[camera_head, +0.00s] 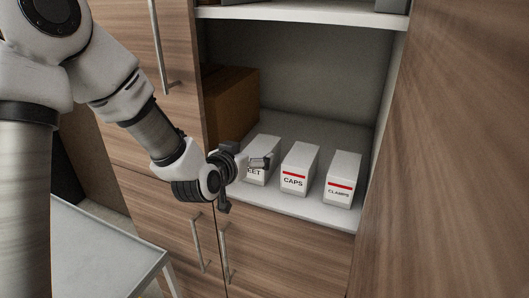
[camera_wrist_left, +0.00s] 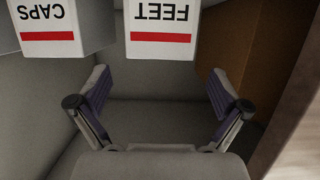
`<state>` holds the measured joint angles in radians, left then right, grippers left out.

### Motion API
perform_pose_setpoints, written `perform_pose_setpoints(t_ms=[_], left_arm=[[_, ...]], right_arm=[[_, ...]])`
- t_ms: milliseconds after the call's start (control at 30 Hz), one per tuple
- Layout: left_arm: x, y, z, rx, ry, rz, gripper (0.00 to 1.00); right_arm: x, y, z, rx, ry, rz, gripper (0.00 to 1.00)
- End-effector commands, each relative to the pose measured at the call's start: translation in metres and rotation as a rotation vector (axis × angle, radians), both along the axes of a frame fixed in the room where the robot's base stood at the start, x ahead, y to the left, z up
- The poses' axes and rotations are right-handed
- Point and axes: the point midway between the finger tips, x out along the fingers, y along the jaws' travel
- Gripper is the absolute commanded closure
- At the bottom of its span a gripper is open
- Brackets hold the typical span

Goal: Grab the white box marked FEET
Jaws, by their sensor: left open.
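The white FEET box (camera_head: 264,150) stands on the cabinet shelf, leftmost of three white boxes. Its front is partly hidden behind my left gripper in the head view. In the left wrist view the FEET box (camera_wrist_left: 162,22) appears upside down, with a red stripe, at the top centre. My left gripper (camera_head: 262,163) is in front of the FEET box. In the left wrist view its two fingers (camera_wrist_left: 160,92) are spread apart with nothing between them, and the box shows beyond them. My right gripper is not in view.
The CAPS box (camera_head: 294,180) stands right of FEET, and the CLAMPS box (camera_head: 339,190) stands farther right. A brown carton (camera_head: 232,105) is behind on the left. The shelf (camera_head: 310,208) is framed by wooden doors, with an upper shelf (camera_head: 300,14) above.

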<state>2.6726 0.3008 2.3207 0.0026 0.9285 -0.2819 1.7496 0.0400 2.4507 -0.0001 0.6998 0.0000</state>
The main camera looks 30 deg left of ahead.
Motion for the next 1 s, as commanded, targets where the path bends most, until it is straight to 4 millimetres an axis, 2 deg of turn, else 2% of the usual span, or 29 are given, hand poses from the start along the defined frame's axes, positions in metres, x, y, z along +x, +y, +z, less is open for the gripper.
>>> perform_pose_setpoints(t_ms=[267,367,600,667,800,833,1000], left_arm=[[0.04,0.001,-0.01,0.002,0.004,-0.001,0.0],[0.055,0.003,-0.017,0.001,0.003,0.001,0.0],[0.059,0.003,-0.021,-0.001,0.002,0.0,0.0],[0.059,0.003,-0.021,-0.001,0.002,0.0,0.18],[0.059,0.003,-0.021,-0.001,0.002,0.0,0.67],[0.059,0.003,-0.021,-0.001,0.002,0.0,0.77],[0.059,0.003,-0.022,-0.001,0.003,0.0,0.78]], right_arm=[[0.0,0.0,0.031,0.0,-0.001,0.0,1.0],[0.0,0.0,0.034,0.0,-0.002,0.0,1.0],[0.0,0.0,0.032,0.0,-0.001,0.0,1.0],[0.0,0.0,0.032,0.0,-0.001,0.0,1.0],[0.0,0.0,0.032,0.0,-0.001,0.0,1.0],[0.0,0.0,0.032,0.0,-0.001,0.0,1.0],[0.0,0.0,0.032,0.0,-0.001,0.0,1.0]])
